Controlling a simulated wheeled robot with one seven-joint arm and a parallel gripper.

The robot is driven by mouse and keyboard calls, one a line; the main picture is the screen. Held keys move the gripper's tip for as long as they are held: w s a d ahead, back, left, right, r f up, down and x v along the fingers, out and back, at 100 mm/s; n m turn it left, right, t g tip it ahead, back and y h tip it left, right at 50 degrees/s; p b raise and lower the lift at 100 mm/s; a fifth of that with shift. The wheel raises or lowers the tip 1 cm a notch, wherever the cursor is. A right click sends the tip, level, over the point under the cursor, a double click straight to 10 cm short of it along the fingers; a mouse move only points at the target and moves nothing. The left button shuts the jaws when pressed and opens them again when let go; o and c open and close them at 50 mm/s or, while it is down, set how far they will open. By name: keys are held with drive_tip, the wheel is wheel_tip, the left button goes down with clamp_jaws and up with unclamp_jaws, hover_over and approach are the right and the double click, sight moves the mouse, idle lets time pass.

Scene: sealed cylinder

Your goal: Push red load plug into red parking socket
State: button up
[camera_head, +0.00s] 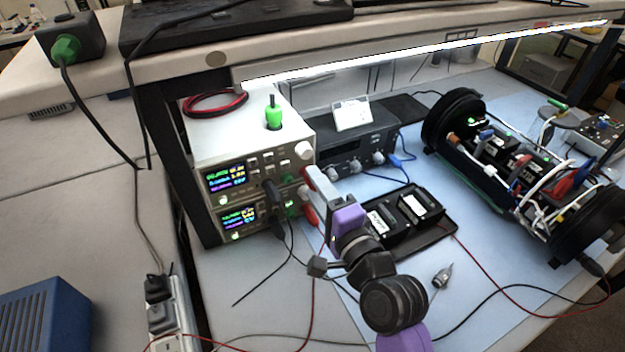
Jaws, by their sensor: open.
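My gripper (312,196) is at the front right of the stacked power supplies, with its jaws open. Two fingers with red and white parts reach toward the lower supply's front panel. I cannot make out the red load plug or the red parking socket as separate things; the fingers and purple wrist cover that area. A thin red lead (315,300) runs down from beside the gripper across the bench. I cannot tell where its upper end sits.
Two stacked power supplies (245,147) have lit displays and black plugs (278,222) in front. A black tray (438,240) holds two dark modules. The opened cylinder (500,160) lies at right. A small metal connector (442,276) lies on the blue mat (480,315). A shelf (400,48) overhangs the bench.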

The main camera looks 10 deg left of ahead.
drive_tip(key=shift+w+a, duration=0.25)
drive_tip(key=shift+w, duration=0.1)
drive_tip(key=shift+p, duration=0.3)
idle(1.1)
clamp_jaws()
drive_tip(key=shift+s+d, duration=0.1)
idle(1.3)
drive_tip(key=shift+p+v, duration=0.35)
drive_tip(key=shift+v, duration=2.55)
